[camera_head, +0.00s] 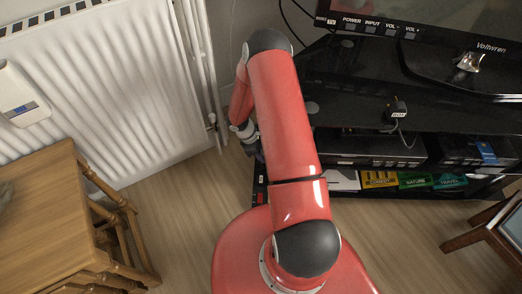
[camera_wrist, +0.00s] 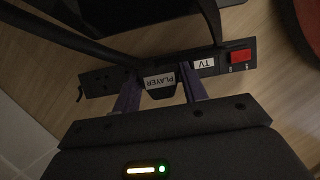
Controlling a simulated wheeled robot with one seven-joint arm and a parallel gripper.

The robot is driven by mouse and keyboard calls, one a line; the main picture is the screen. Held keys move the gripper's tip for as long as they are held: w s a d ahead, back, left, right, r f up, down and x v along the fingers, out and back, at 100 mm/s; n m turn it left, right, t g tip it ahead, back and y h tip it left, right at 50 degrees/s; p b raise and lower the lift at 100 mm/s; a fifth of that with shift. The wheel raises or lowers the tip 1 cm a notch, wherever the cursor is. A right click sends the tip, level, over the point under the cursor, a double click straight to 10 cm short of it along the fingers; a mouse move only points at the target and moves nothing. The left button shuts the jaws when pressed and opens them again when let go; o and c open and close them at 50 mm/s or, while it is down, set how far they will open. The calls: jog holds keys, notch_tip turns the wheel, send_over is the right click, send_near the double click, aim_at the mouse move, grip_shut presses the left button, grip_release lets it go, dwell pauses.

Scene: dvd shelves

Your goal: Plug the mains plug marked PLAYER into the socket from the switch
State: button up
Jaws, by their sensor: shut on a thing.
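In the wrist view, a black mains plug (camera_wrist: 160,93) with a white PLAYER label is between the two purplish fingers of my gripper (camera_wrist: 158,92), which is shut on it. The plug is over or against the black socket strip (camera_wrist: 98,88) on the floor; I cannot tell whether its pins are in. The strip has a red switch (camera_wrist: 241,57) at its right end. A white TV label (camera_wrist: 204,64) shows beside the switch. An uncovered socket shows at the strip's left part. In the head view my gripper (camera_head: 253,148) is low beside the stand, and the strip's red-switch end (camera_head: 260,198) shows below it.
A black TV stand (camera_head: 345,95) is at the right, with a plug marked BOX (camera_head: 397,108) on its shelf. Black cables cross the wrist view close above the strip. A radiator (camera_head: 100,90) and wooden stool (camera_head: 45,195) are at the left. Open floor (camera_head: 185,210) lies between.

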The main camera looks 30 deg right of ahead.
jog(key=shift+r, duration=0.1)
jog(key=b, duration=0.5)
send_over(264, 167)
jog(key=a, duration=0.1)
jog(key=shift+w+f, duration=0.15)
jog(key=shift+f, duration=1.3)
jog(key=shift+w+f, duration=0.15)
jog(key=shift+f, duration=1.25)
jog(key=shift+f+b, duration=1.65)
jog(key=shift+b, duration=0.15)
jog(key=o, duration=1.1)
jog(key=shift+r, duration=0.15)
